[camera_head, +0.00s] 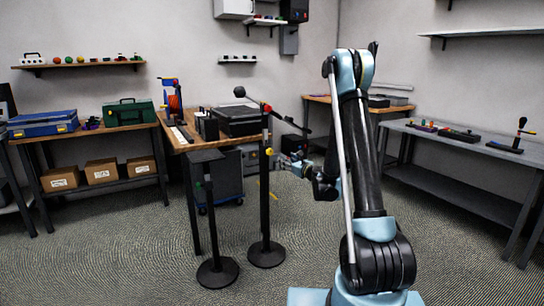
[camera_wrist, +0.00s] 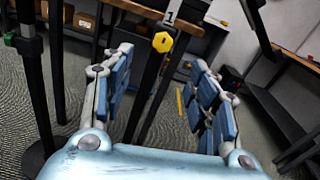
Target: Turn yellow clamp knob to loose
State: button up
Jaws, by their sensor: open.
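The yellow clamp knob (camera_wrist: 162,42) shows in the wrist view as a small six-sided knob near the top middle. It sits on a dark upright post, and in the head view it is a small yellow dot (camera_head: 269,151) partway up that post. My gripper (camera_wrist: 162,90) is open and empty, with its blue padded fingers spread wide. In the wrist view the knob lies beyond the fingertips, between the two fingers' lines. In the head view my gripper (camera_head: 297,163) is just right of the knob, at about its height and apart from it.
The post (camera_head: 265,205) stands on a round black base, and a second stand (camera_head: 212,225) is to its left. A wooden-topped workbench (camera_head: 185,135) is behind them. A dark grey cabinet (camera_head: 225,175) is below the bench. The floor in front is clear.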

aim_at(271, 152)
jog(key=shift+m+t, duration=0.3)
jog(key=shift+m, duration=0.4)
jog(key=x, duration=0.6)
jog(key=f+x, duration=0.1)
jog(key=x, duration=1.1)
jog(key=shift+w+d+f, duration=0.15)
jog(key=shift+d+f, duration=0.05)
